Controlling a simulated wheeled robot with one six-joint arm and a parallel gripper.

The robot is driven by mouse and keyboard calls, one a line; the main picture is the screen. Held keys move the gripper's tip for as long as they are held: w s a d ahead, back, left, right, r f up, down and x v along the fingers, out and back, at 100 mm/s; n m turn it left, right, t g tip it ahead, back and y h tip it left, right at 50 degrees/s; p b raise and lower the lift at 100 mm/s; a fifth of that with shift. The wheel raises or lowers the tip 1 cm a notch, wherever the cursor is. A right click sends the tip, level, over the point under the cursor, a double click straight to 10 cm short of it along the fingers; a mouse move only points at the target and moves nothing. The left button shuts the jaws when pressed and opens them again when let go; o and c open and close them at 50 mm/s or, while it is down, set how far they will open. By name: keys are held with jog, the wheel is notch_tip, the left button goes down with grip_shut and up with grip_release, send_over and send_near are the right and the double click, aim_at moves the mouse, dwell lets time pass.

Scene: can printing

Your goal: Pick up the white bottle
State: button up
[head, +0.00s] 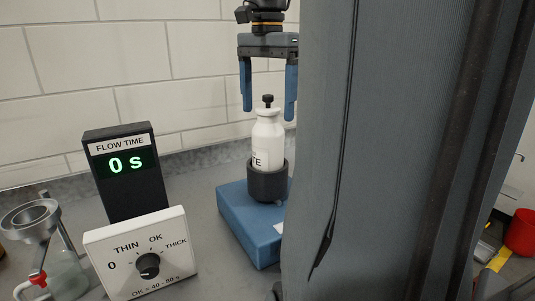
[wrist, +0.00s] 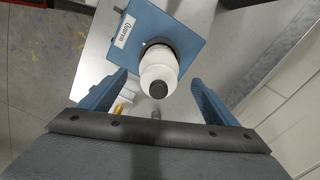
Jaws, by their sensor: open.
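The white bottle (head: 268,139) with a black cap stands upright in a dark round holder (head: 268,182) on a blue block (head: 240,222). In the wrist view I look down on the bottle (wrist: 158,68), with its dark cap toward me and the blue block (wrist: 172,22) beyond it. My gripper (head: 269,114) points down above the bottle, its blue fingers apart on either side of the cap and neck in the head view. In the wrist view my gripper (wrist: 158,78) is open and empty, with the bottle between and beyond its fingertips. Part of the block is hidden behind my grey body column.
A black flow time display (head: 124,172) reading 0 s and a white dial box (head: 140,255) stand left of the block. A metal cup on a stand (head: 30,220) is at far left. A tiled wall (head: 185,75) rises behind the counter. A red bucket (head: 521,232) is at far right.

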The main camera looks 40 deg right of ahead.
jog(key=shift+s+f+p, duration=0.1)
jog(key=shift+f+p, duration=0.2)
jog(key=shift+f, duration=1.65)
jog(key=c, duration=2)
jog(key=shift+r, duration=0.1)
grip_shut()
jog(key=shift+d+r, duration=0.1)
